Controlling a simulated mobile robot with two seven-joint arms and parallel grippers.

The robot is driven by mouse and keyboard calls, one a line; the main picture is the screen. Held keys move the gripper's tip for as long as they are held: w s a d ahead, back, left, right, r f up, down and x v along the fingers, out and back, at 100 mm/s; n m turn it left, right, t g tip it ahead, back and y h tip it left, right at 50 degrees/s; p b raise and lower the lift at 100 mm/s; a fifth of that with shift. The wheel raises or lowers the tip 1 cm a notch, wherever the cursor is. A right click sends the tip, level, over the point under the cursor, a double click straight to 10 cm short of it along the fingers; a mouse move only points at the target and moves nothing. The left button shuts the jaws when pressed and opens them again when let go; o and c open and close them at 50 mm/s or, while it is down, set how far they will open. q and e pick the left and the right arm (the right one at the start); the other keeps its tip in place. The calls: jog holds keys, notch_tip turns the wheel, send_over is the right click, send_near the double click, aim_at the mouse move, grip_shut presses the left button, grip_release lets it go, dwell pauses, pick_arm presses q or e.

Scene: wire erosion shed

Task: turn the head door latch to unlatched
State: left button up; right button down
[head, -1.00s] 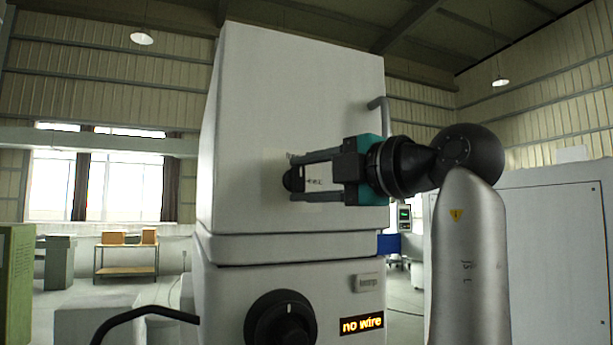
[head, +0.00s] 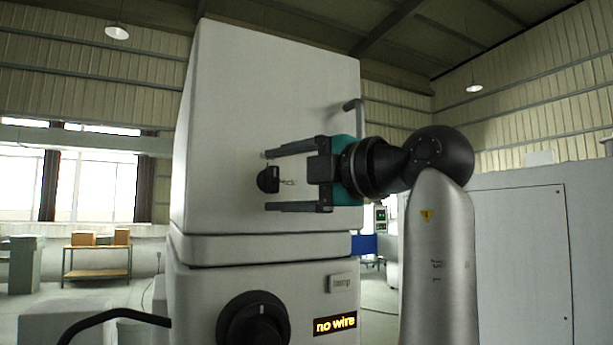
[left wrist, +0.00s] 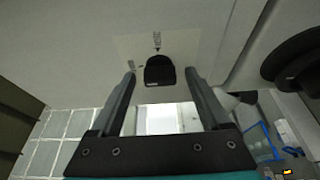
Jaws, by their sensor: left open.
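The head door latch (head: 268,179) is a small black knob on the pale face of the white machine head (head: 290,90). In the left wrist view the latch (left wrist: 160,70) has a rounded top and sits on a light label plate (left wrist: 205,48). One mark is above it and another to its left; both are too small to read. My left gripper (head: 267,181) is open. Its fingers lie on either side of the latch, with a gap on each side, as the left wrist view (left wrist: 160,73) also shows. My right gripper is out of view.
A large black knob (head: 254,321) and a lit "no wire" display (head: 335,326) are lower on the machine. A grey bent handle (head: 352,104) is at the head's right edge. A big pale cabinet (head: 520,260) stands at the right, behind my arm.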

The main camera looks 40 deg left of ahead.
pick_arm(q)
jog(key=s+d+b, duration=0.1)
jog(key=d+b, duration=0.1)
jog(key=d, duration=1.3)
jog(key=shift+s, duration=0.15)
